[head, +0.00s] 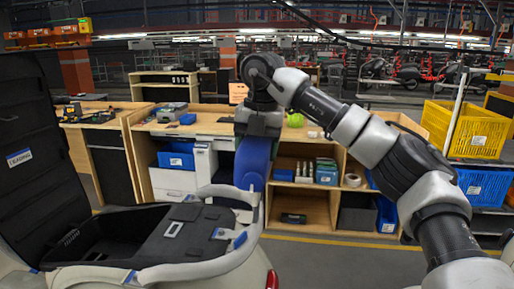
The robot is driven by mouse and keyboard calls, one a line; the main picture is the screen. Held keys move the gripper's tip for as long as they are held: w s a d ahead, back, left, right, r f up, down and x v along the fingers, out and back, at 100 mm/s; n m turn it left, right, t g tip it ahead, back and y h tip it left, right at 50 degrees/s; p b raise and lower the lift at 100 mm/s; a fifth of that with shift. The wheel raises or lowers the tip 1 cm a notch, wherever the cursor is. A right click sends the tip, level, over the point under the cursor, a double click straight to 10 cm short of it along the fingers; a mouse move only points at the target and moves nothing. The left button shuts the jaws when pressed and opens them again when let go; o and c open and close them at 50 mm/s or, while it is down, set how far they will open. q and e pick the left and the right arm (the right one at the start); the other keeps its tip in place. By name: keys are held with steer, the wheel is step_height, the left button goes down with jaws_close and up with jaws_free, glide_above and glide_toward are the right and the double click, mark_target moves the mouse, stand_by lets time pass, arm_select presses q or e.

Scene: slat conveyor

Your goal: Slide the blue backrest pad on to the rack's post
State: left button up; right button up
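The blue backrest pad (252,165) hangs upright below my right gripper (259,132), which is shut on its top end. The pad is at the rear end of the scooter's pale rack (258,214), with its lower edge close to the rack's loop. I cannot tell whether pad and rack touch. The rack's post is not clearly visible; the pad may hide it. My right arm reaches in from the right. My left gripper is not in view.
The scooter's open compartment (95,236) and raised black seat lid (30,165) fill the lower left. Behind stands a wooden workbench (212,129) with bins and tools. Yellow crates (466,130) and a blue crate (484,187) are at right. Floor right of the scooter is clear.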

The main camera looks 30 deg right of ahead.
steer(key=shift+f+b, duration=0.6)
steer(key=shift+f, duration=0.45)
steer(key=shift+w+a+f, duration=0.1)
steer(key=shift+f, duration=0.2)
steer(key=shift+f+b, duration=1)
steer(key=shift+f, duration=0.25)
steer(key=o, duration=1.2)
steer(key=shift+a, duration=0.1)
steer(key=r, duration=1.1)
steer(key=shift+s+d, duration=0.3)
steer(key=shift+d, duration=0.1)
steer(key=shift+f, duration=0.1)
